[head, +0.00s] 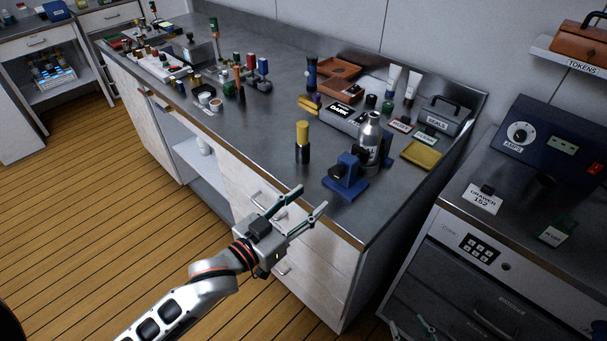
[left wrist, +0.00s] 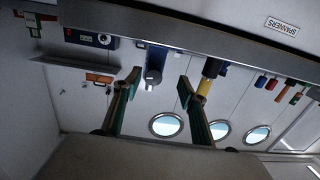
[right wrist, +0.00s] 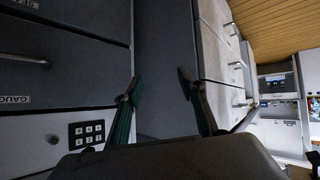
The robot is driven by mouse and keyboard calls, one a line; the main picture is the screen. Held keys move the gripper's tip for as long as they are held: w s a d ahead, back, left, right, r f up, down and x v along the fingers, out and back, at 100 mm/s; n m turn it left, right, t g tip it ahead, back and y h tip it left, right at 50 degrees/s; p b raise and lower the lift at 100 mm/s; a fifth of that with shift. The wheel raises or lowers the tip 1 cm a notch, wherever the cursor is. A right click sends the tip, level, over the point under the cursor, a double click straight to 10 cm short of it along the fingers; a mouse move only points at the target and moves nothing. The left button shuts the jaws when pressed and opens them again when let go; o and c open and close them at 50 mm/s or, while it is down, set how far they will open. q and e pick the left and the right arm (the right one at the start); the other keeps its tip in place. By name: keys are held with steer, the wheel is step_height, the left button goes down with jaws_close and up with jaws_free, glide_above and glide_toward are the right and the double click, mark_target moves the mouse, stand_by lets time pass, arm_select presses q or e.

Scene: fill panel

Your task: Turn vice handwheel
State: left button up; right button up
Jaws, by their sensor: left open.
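A small blue vice (head: 346,178) stands on the grey workbench (head: 270,135) near its front right corner. I cannot clearly make out its handwheel. A silver bottle (head: 369,140) stands close behind the vice. My left gripper (head: 310,199) is open and empty, in front of and below the vice, near the bench's front edge and apart from the vice. Its open fingers (left wrist: 158,80) also show in the left wrist view. My right gripper (head: 410,326) shows at the bottom of the head view; in the right wrist view its fingers (right wrist: 158,86) are apart with nothing between them.
A yellow-capped dark cylinder (head: 303,143) stands left of the vice, and a yellow tray (head: 421,154) lies to its right. Several tools and bottles fill the back. Drawers (head: 285,255) are below the bench edge. A dark cabinet (head: 490,285) with a keypad (right wrist: 87,132) stands right.

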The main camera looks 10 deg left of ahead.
mark_target(333, 176)
arm_select(q)
steer(key=shift+h, duration=0.5)
steer(key=w+d, duration=0.1)
steer(key=w, duration=0.1)
steer(key=w+d+r, duration=0.1)
steer(key=w+d, duration=0.1)
steer(key=w+d+r, duration=0.1)
steer(key=w+d, duration=0.1)
steer(key=shift+w+d+r+p, duration=0.1)
steer(key=shift+w+r+p, duration=0.1)
steer(key=shift+w+p, duration=0.1)
steer(key=shift+m, duration=0.3)
steer(key=c, duration=1.1)
